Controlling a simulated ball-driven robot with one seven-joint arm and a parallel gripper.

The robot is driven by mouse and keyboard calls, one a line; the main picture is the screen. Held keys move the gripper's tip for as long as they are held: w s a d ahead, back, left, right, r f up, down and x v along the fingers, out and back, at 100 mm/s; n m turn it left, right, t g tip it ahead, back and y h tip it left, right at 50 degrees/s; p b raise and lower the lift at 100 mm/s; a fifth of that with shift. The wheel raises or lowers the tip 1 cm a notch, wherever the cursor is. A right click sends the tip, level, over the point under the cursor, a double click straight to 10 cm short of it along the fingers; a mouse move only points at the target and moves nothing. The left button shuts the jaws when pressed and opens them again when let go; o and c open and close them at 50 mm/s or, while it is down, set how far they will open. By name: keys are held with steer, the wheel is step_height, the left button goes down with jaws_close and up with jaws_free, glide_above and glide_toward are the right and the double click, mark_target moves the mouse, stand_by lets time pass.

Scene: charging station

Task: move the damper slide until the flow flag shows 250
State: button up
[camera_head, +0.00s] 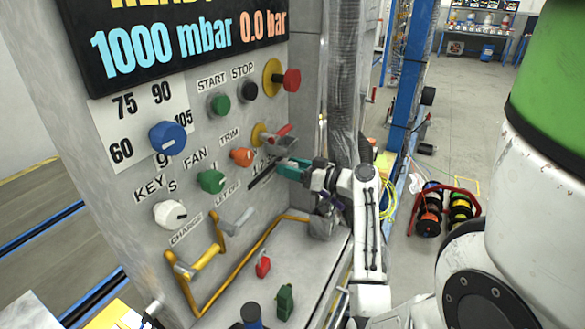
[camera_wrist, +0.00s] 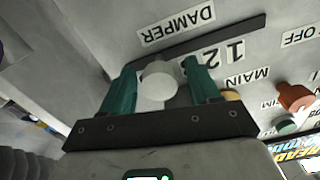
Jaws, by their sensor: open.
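The damper slide's pale round knob (camera_wrist: 160,85) sits between the two green fingers of my gripper (camera_wrist: 158,68) in the wrist view. The fingers are open around it; I cannot tell whether either touches it. A dark slot (camera_wrist: 232,33) runs beside the DAMPER label (camera_wrist: 178,25) and a partly covered number scale (camera_wrist: 228,52). In the head view my gripper (camera_head: 288,166) is at the panel, by the right end of the slot (camera_head: 261,180), and hides the knob. I cannot make out a flow flag showing 250.
The panel (camera_head: 130,205) carries a blue dial (camera_head: 167,137), a green FAN knob (camera_head: 211,181), an orange TRIM knob (camera_head: 241,156) and a red-handled valve (camera_head: 279,133) close above my gripper. A yellow rail (camera_head: 240,262) runs below. A screen (camera_head: 180,35) reads 1000 mbar and 0.0 bar.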

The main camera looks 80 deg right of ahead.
steer(key=shift+s, duration=0.1)
steer(key=b+v, duration=0.1)
steer(key=v, duration=0.9)
steer(key=shift+s+b, duration=0.3)
steer(key=shift+s, duration=0.1)
